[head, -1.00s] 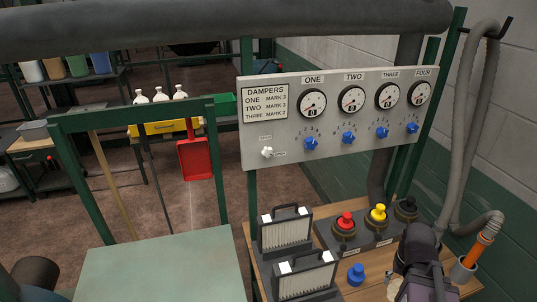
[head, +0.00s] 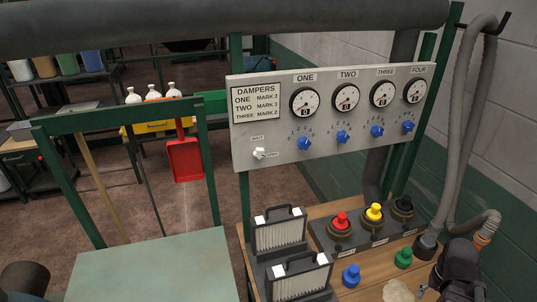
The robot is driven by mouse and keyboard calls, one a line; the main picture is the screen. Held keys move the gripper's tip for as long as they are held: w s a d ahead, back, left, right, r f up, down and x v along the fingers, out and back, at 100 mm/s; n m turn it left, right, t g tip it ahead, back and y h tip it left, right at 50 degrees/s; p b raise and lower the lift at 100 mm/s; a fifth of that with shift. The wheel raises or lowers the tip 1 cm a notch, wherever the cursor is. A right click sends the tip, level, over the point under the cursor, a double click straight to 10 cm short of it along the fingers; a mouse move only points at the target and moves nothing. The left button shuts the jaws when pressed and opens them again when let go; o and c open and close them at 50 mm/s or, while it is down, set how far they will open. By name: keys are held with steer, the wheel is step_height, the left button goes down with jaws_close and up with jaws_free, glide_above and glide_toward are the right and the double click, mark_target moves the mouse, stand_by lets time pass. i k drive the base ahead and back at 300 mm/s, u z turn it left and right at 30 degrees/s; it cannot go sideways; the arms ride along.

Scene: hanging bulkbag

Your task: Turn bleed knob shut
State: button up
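The bleed knob is a small white knob (head: 259,153) at the lower left of the grey gauge panel (head: 375,163). A small label sits above it and another to its right; they seem to read shut and open. The knob is too small to tell exactly which way it points. My arm's dark end with my gripper (head: 458,288) is at the lower right, over the bench, well apart from the knob. Its fingers are not clear, so I cannot tell whether it is open or holds anything.
Blue damper knobs (head: 342,137) sit under round gauges (head: 346,97). On the wooden bench (head: 330,211) stand red (head: 341,222) and yellow (head: 374,212) knobs, loose blue (head: 351,275) and green (head: 403,258) pieces, and filter cases (head: 280,231). A grey hose (head: 470,130) hangs at right.

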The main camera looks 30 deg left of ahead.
mark_target(260, 153)
steer(key=z, duration=0.1)
steer(key=k, duration=1.95)
steer(key=u, duration=0.45)
steer(key=i, duration=1)
steer(key=u, duration=0.05)
